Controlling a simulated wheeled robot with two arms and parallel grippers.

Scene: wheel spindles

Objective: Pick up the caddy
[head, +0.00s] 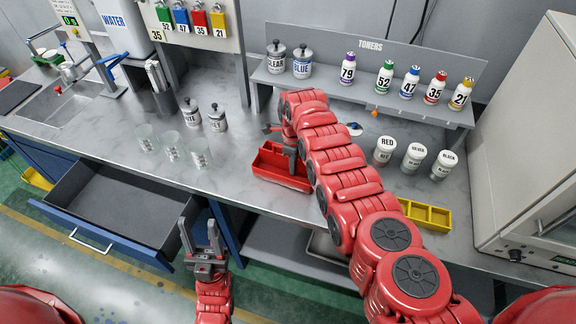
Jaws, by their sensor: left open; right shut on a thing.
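The caddy looks to be the red open box (270,172) on the grey counter, in the middle of the head view. My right arm reaches over it from the right and hides part of it. My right gripper (290,155) points down at the caddy and is shut on it, though the fingertips are mostly hidden. I cannot tell whether the caddy is lifted off the counter. My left gripper (200,228) is open and empty, low in front of the counter, near the open drawer.
An open drawer (90,225) sticks out at the left. Clear beakers (172,146) and lidded canisters (217,118) stand left of the caddy. White jars (414,157) and a yellow tray (427,213) are at the right. A toner shelf (340,92) runs behind.

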